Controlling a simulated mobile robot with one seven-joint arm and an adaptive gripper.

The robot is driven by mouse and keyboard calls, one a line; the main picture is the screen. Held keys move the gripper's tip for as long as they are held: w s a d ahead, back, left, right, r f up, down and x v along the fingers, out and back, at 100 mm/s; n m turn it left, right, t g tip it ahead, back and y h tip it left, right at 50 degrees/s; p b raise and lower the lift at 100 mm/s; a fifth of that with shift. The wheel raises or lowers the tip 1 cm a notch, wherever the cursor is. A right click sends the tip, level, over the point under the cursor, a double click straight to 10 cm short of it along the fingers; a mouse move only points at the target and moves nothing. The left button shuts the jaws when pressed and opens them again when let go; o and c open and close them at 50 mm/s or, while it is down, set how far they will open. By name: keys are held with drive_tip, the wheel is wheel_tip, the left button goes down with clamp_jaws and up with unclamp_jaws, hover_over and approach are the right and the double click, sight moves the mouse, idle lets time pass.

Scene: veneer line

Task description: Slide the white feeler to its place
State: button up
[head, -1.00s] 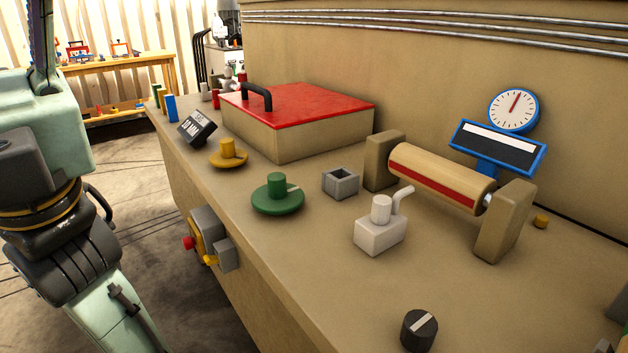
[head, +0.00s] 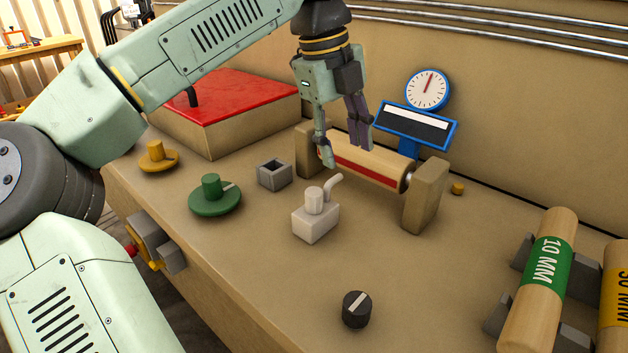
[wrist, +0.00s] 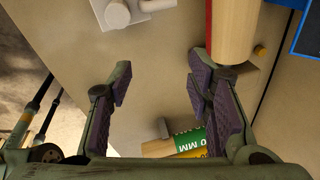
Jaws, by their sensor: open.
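The white feeler (head: 316,221) is a small block with a round post on top and a bent arm rising toward the roller. It stands upright on the bench, in front of the wooden roller (head: 370,164) with its red stripe. Part of the feeler shows at the top of the wrist view (wrist: 118,14). My gripper (head: 345,156) is open and empty, pointing down above the roller's left part, behind and above the feeler. In the wrist view its two fingers (wrist: 158,88) are well apart with only bare bench between them.
A small grey open box (head: 274,175) and a green knob disc (head: 215,197) lie left of the feeler. A black knob (head: 356,309) is in front. The roller's right support (head: 425,196) stands close by. Labelled rollers (head: 541,284) lie at the right.

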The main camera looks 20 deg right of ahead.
sight(315, 191)
drive_tip(key=w+a+n+y, duration=0.2)
drive_tip(key=a+y, duration=0.1)
drive_tip(key=a, duration=0.1)
wheel_tip(315, 191, down, 10)
drive_tip(key=shift+s+a+f+p, duration=0.1)
drive_tip(key=shift+s+f+p, duration=0.1)
drive_tip(key=shift+p, duration=0.6)
drive_tip(key=shift+c, duration=0.3)
clamp_jaws()
